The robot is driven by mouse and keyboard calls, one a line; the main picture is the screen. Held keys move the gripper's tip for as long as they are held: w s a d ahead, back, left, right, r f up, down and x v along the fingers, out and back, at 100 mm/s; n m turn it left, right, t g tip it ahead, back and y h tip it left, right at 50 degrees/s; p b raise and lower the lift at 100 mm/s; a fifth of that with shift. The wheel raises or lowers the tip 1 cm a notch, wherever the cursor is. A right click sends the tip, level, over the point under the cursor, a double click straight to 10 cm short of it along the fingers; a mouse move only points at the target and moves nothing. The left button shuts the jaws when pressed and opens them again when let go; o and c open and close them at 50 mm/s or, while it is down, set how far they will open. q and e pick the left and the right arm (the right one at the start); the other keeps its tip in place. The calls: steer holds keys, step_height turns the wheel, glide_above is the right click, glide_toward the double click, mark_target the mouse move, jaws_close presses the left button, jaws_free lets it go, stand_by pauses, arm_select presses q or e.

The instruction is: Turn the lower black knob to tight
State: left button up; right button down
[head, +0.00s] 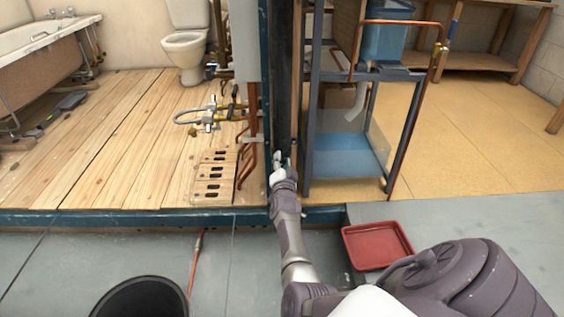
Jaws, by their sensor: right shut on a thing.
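My right arm reaches up from the bottom right, and its gripper (281,163) is at the foot of the dark upright panel (281,75), beside the blue post. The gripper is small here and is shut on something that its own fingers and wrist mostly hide. By its place this looks like the lower black knob, but I cannot make out the knob or how far it is turned. Small black handles (235,92) show higher up to the left, by the brass valve fittings (210,122). My left gripper is not in view.
A blue metal rack (309,130) stands close right of the gripper. Copper pipes (252,130) run close on its left. A red tray (377,245) and a black bucket (141,299) are on the grey floor. A wooden platform (110,140) lies to the left.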

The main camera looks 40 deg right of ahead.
steer(key=c, duration=0.8)
jaws_free()
steer(key=v, duration=0.7)
steer(key=shift+s+a, duration=0.15)
steer(key=shift+s, duration=0.05)
